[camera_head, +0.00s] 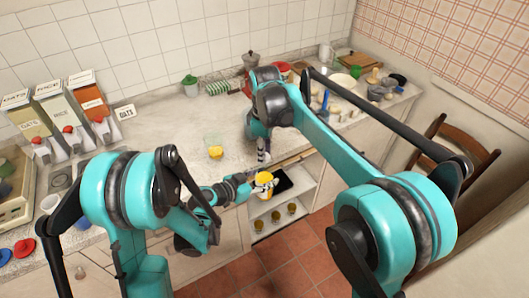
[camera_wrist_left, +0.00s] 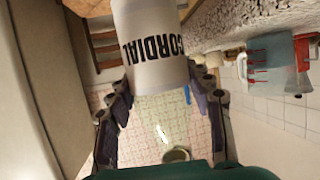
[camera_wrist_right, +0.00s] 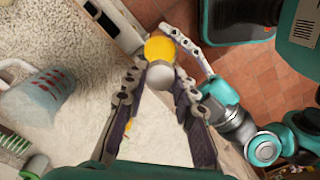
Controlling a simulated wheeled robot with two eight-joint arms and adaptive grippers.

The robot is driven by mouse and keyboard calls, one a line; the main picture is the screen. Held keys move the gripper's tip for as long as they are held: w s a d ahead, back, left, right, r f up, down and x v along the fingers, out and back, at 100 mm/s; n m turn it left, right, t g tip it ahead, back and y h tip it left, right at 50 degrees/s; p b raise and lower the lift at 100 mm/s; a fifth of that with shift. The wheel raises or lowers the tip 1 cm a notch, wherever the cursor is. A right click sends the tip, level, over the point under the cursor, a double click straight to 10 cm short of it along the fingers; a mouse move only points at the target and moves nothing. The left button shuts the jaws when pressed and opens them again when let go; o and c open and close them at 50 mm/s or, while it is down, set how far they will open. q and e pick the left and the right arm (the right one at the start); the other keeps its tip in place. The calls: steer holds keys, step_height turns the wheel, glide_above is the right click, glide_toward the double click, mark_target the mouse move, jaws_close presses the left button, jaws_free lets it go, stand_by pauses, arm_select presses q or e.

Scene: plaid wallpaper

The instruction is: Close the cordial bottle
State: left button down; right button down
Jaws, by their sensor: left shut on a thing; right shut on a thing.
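The cordial bottle (camera_wrist_left: 155,45) has a white body with black CORDIAL lettering in the left wrist view. My left gripper (camera_wrist_left: 160,100) is shut on it. In the head view the yellow part of the bottle (camera_head: 265,183) shows at my left gripper (camera_head: 262,186), in front of the counter edge. My right gripper (camera_head: 263,158) points down just above it. In the right wrist view my right gripper (camera_wrist_right: 160,80) is shut on a small pale round piece (camera_wrist_right: 160,77), which looks like the stopper. The yellow bottle (camera_wrist_right: 160,47) lies just beyond it. Whether they touch is unclear.
A clear measuring jug (camera_wrist_right: 42,92) stands on the counter (camera_head: 170,165), left of the grippers. An open cabinet with several jars (camera_head: 276,216) is below the bottle. Food dispensers (camera_head: 50,110) stand at the left. Crowded items, including a white bowl (camera_head: 345,82), occupy the far right counter.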

steer(key=m, duration=0.4)
steer(key=shift+m, duration=0.3)
steer(key=m, duration=0.4)
steer(key=shift+m, duration=0.4)
steer(key=m, duration=0.7)
steer(key=c, duration=1.2)
jaws_free()
steer(key=shift+r, duration=2.25)
steer(key=shift+c, duration=0.4)
